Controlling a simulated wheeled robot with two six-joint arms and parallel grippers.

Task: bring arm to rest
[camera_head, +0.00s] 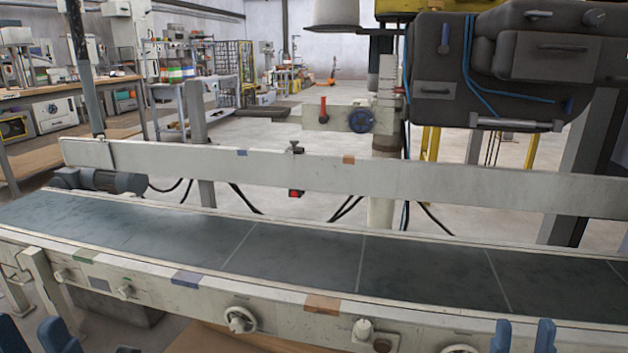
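My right gripper (523,337) shows at the bottom edge, right of centre. Its two blue fingertips stand apart with nothing seen between them, in front of the conveyor's near rail. Blue parts in the bottom left corner look like my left gripper (58,336). They are cut off by the picture edge, so its opening is unclear. No object shows in either gripper. The rest of both arms is out of view.
A conveyor with a dark belt (300,255) crosses the whole view close in front, with knobs on its near rail (190,290). A pale guard rail (400,182) runs behind it. A dark machine (500,65) hangs at the upper right. Benches (70,90) stand far left.

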